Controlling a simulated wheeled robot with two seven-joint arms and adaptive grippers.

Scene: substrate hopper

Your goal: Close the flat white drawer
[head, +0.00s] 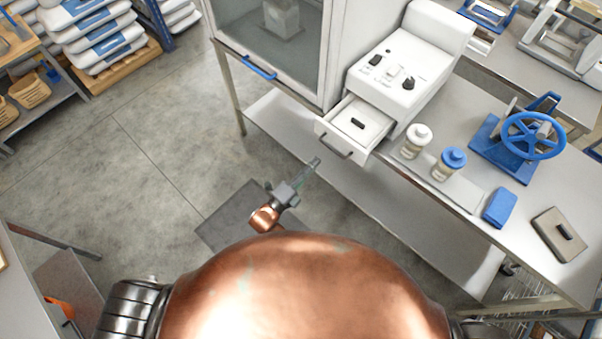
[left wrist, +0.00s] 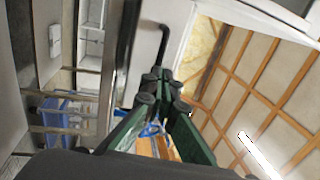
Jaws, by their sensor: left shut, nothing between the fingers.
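The flat white drawer (head: 327,138) sticks out open from the white machine (head: 412,65) on the bench. It has a dark bar handle (head: 336,148) on its front and a small dark object (head: 358,123) inside. My left gripper (head: 314,163) is shut and empty, just in front of and below the drawer front, a little left of the handle; I cannot tell whether it touches. In the left wrist view the shut green fingers (left wrist: 156,80) point up toward a dark bent bar that looks like the handle (left wrist: 165,42). My right gripper is out of view.
On the metal bench (head: 455,190), right of the drawer, stand a white-capped jar (head: 415,142), a blue-capped jar (head: 449,163) and a blue handwheel device (head: 530,135). A glass-fronted cabinet (head: 270,50) stands left of the machine. The floor in front is mostly clear.

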